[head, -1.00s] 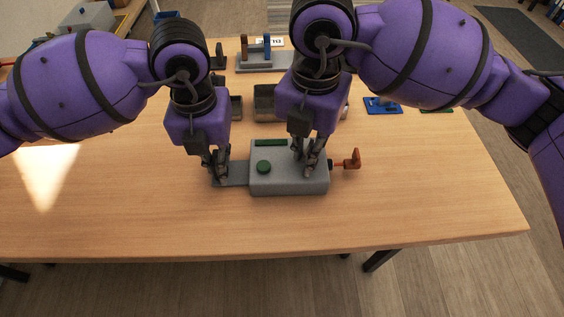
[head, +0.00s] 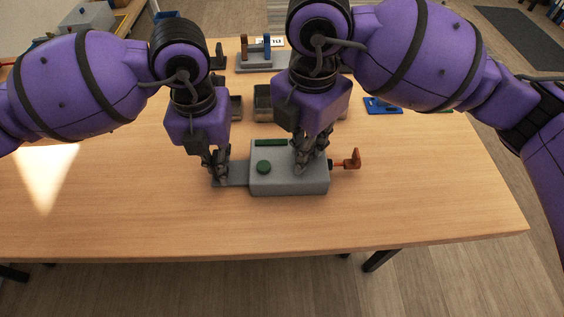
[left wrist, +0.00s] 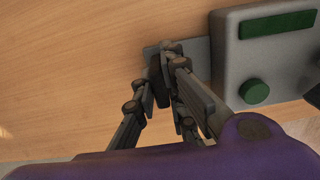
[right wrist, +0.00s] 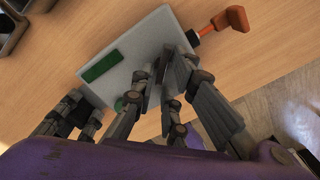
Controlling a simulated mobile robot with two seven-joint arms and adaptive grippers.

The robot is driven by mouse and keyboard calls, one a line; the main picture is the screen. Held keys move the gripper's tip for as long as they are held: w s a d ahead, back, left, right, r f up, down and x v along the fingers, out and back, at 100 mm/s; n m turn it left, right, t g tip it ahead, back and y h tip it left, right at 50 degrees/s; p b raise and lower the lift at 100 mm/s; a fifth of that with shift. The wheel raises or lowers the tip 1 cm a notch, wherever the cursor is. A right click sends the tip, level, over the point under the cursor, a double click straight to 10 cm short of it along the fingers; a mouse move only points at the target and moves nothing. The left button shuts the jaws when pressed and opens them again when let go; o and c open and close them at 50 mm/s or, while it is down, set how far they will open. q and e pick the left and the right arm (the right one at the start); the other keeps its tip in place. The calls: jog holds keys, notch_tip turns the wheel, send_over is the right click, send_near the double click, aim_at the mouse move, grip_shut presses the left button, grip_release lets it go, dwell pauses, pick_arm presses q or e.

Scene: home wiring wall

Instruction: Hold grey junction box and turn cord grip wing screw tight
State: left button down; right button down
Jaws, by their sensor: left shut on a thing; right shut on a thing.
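The grey junction box (head: 290,183) lies on the table, with a green round button (head: 263,167) and a green strip (head: 271,142) on top. A flat grey plate (head: 238,173) extends from its left side. My left gripper (head: 219,178) is shut on the end of this plate, at a dark upright part mostly hidden by the fingers in the left wrist view. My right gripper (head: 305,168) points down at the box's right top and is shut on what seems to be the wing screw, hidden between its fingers. An orange, bent-ended piece (head: 352,160) sticks out of the box's right side.
Behind the box stand small dark bins (head: 263,103), a grey stand (head: 258,62) with upright parts, and a blue piece (head: 382,105). The table (head: 420,200) is clear in front and to the right.

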jog(key=shift+w+m, duration=0.1)
jog(key=shift+m, duration=0.9)
jog(key=c, duration=1.7)
grip_release()
jog(key=shift+o, duration=0.2)
notch_tip(320, 180, up, 12)
